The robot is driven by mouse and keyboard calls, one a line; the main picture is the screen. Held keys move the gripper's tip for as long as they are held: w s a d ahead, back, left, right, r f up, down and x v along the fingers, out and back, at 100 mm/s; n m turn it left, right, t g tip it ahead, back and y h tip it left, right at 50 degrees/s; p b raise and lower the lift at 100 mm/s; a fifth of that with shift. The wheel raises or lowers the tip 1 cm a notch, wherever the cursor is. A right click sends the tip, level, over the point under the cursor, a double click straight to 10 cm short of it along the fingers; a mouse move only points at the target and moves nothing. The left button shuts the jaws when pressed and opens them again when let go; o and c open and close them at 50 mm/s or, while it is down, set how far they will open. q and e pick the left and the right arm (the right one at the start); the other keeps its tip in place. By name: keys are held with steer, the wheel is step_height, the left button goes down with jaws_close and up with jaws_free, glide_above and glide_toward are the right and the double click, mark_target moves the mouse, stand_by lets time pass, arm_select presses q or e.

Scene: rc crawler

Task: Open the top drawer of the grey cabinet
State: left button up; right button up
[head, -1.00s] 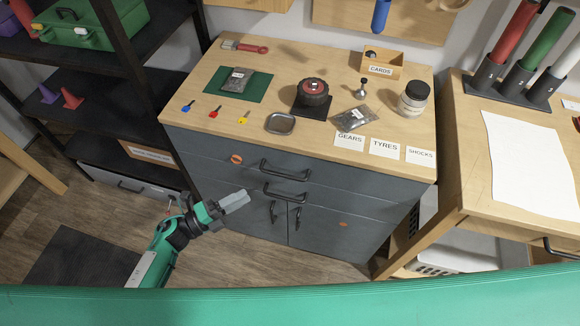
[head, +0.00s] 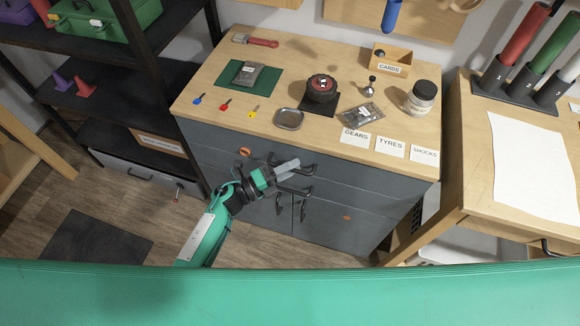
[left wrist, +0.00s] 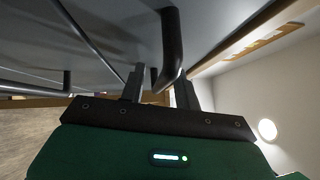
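The grey cabinet (head: 345,205) stands ahead under a wooden top. Its top drawer (head: 215,150) is closed flush, with a dark bar handle (head: 308,169) near the middle of its front. My left gripper (head: 287,168) is at this handle and partly covers it. In the left wrist view the two fingers (left wrist: 160,88) are apart, and the dark handle (left wrist: 172,45) reaches in between them. I cannot tell whether either finger touches it. My right gripper is in neither view.
A second bar handle (head: 293,190) sits just below, with two upright door handles under it. The cabinet top holds a tyre (head: 321,88), a metal tray (head: 289,119), a jar (head: 421,97) and labels. A wooden desk (head: 470,150) stands close on the right, a dark shelf on the left.

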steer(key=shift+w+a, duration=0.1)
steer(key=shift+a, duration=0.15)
arm_select(q)
jaws_close()
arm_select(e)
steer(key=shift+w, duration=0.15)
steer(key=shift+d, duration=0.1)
